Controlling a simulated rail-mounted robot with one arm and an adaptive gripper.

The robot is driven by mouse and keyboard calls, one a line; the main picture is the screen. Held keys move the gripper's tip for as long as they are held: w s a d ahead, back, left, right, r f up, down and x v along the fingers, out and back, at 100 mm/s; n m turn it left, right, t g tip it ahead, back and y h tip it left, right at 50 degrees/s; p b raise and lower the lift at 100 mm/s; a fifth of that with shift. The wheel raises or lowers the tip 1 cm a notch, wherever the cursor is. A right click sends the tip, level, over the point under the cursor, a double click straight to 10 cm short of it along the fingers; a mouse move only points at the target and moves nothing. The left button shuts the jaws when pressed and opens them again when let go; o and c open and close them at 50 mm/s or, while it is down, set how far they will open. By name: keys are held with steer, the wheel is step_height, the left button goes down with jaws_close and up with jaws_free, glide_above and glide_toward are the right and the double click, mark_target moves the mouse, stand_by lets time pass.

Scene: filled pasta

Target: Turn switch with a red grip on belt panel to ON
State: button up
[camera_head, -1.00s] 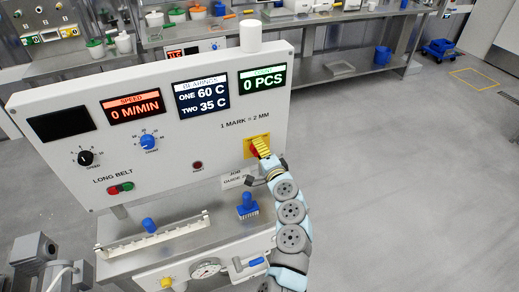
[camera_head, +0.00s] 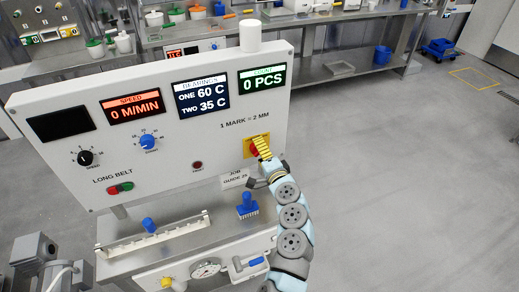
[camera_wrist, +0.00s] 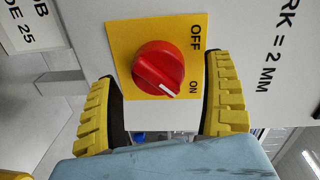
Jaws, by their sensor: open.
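The switch with a red grip (camera_wrist: 157,66) sits on a yellow plate (camera_wrist: 122,36) on the belt panel (camera_head: 70,155). In the wrist view the plate reads OFF at upper right and ON at lower right. The grip's white mark slants to the lower right, nearer ON than OFF. My gripper (camera_wrist: 161,74) is open, with one yellow ridged finger left of the grip and one right of it. Gaps show between both fingers and the grip. In the head view my gripper (camera_head: 263,147) partly hides the red grip (camera_head: 254,150).
The panel also has a black knob (camera_head: 85,158), a blue knob (camera_head: 148,142) and a red-green button pair (camera_head: 120,188). Displays read 0 M/MIN and 0 PCS. A ledge with blue-handled parts (camera_head: 247,207) lies below. Open floor is at right.

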steer(key=v, duration=1)
steer(key=shift+s, duration=0.35)
steer(key=shift+d, duration=0.15)
